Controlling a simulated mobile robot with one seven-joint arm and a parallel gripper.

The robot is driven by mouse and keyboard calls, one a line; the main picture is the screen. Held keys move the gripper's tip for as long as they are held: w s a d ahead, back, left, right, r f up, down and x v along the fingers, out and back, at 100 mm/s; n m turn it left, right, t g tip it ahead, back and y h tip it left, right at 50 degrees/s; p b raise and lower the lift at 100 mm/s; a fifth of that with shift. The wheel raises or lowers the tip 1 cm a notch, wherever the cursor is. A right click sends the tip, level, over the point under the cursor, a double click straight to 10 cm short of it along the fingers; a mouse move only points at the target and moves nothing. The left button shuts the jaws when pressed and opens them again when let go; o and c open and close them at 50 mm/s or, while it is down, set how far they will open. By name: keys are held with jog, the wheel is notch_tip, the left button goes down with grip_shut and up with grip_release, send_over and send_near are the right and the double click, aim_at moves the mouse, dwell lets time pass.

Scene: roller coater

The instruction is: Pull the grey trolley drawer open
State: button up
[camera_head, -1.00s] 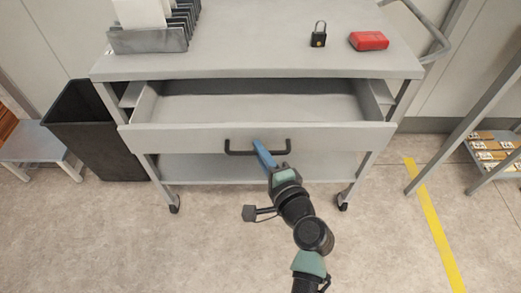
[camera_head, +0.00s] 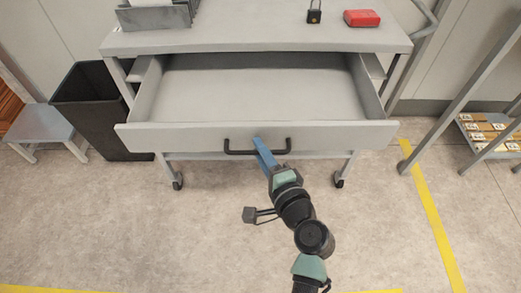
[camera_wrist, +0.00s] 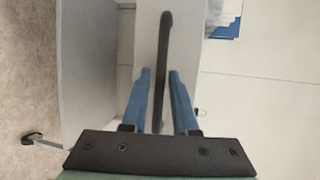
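The grey trolley drawer (camera_head: 185,138) stands far out from under the trolley top (camera_head: 240,38) in the head view, and its empty inside shows. Its dark bar handle (camera_head: 238,153) runs across the front panel. My gripper (camera_head: 258,144) is at the handle, right of its middle, with blue fingers. Finger contact is hard to see, with a slight gap seeming to show on the left.
A padlock (camera_head: 314,12), a red box (camera_head: 362,18) and a grey rack (camera_head: 155,18) stand on the trolley top. A black bin (camera_head: 95,110) and a low stool (camera_head: 42,125) are at left. A shelf frame (camera_head: 455,90) is at right. The floor in front is clear.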

jog(key=shift+s, duration=0.1)
jog(key=v, duration=1.2)
jog(key=shift+s+d+r+p, duration=0.15)
jog(key=shift+s+r+p, duration=0.05)
jog(key=shift+s+p, duration=0.1)
